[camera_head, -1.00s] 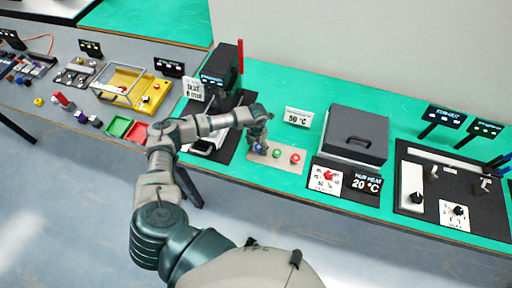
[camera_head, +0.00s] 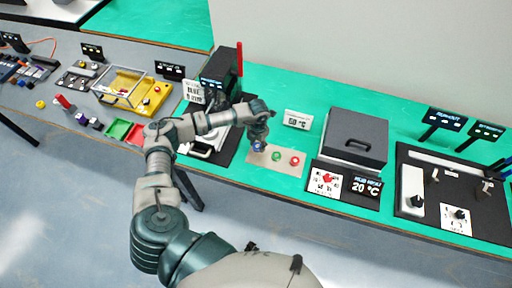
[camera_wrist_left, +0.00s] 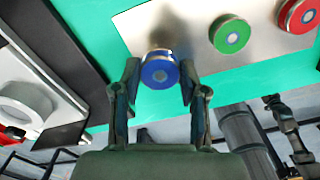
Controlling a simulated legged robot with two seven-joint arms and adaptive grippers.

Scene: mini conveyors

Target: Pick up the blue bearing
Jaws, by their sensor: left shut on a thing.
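The blue bearing (camera_head: 259,147) is in my left gripper (camera_head: 260,141), over the left end of a beige plate (camera_head: 274,169). In the left wrist view the blue bearing (camera_wrist_left: 159,70) sits between the two fingertips of the left gripper (camera_wrist_left: 160,77). A dark shadow falls on the plate beside it, so it appears slightly above the surface. A green bearing (camera_head: 276,156) and a red bearing (camera_head: 294,160) lie on the plate to the right. My right gripper is not in view.
A black device (camera_head: 222,75) with a red post stands behind the left arm. Green tabletop is free around the plate.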

